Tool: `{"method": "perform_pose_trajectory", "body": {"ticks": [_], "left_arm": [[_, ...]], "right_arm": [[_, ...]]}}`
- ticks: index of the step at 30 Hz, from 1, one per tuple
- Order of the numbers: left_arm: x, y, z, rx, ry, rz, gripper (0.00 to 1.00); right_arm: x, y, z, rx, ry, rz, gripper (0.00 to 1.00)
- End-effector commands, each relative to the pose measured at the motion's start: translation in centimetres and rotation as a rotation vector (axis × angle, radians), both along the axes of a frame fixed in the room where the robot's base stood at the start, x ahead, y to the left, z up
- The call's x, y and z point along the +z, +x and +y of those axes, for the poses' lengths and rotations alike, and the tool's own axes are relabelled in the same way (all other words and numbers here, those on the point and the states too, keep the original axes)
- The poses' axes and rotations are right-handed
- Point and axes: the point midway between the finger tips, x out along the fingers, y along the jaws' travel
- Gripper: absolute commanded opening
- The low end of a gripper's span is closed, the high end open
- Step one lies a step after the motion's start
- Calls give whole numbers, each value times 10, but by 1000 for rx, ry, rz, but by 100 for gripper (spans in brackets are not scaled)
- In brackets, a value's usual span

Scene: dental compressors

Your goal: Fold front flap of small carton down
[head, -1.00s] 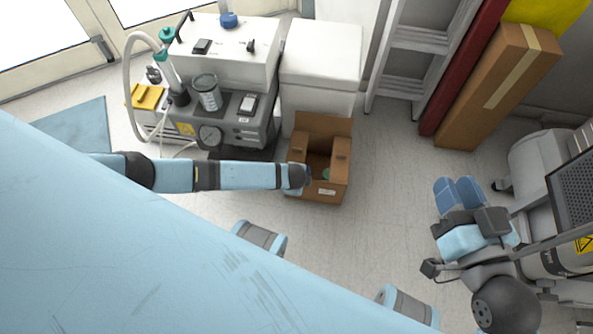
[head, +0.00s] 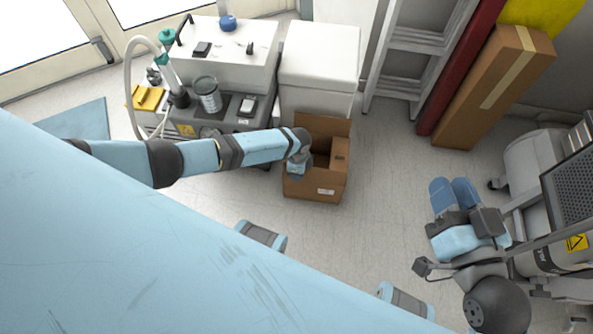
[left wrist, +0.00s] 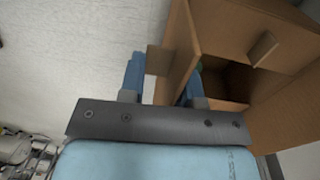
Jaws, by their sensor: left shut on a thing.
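The small carton (head: 312,187) stands open on the floor, a brown box with a pale label on its front wall. Its back flap (head: 322,124) stands up. My left gripper (head: 298,172) reaches down at the carton's front left corner. In the left wrist view, the fingers of my left gripper (left wrist: 163,80) straddle a brown carton panel (left wrist: 182,38) and are shut on it. I cannot tell for sure whether this panel is the front flap. My right gripper (head: 453,192) is far to the right, empty, its two blue fingers side by side.
A white cabinet (head: 318,70) stands right behind the carton, with the compressor unit (head: 222,60) to its left. A ladder (head: 405,55) and a tall brown box (head: 495,85) lean at the back right. The floor (head: 380,190) right of the carton is clear.

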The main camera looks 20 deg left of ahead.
Motion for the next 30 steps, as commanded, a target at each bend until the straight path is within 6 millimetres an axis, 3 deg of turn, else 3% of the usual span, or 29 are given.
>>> {"method": "perform_pose_trajectory", "body": {"ticks": [10, 23, 24, 27, 30], "left_arm": [[0, 9, 2, 1, -32, 110, 0], [1, 10, 3, 2, -33, 122, 0], [1, 10, 3, 2, -33, 122, 33], [1, 9, 3, 2, -33, 122, 53], [1, 9, 3, 1, -34, 123, 53]], "right_arm": [[-18, -1, 1, 18, -27, 45, 30], [-12, 1, 0, 19, -28, 31, 30], [-12, 1, 0, 19, -28, 31, 30], [-12, 1, 0, 18, -27, 31, 30], [-13, 0, 0, 18, -28, 32, 30]]}}
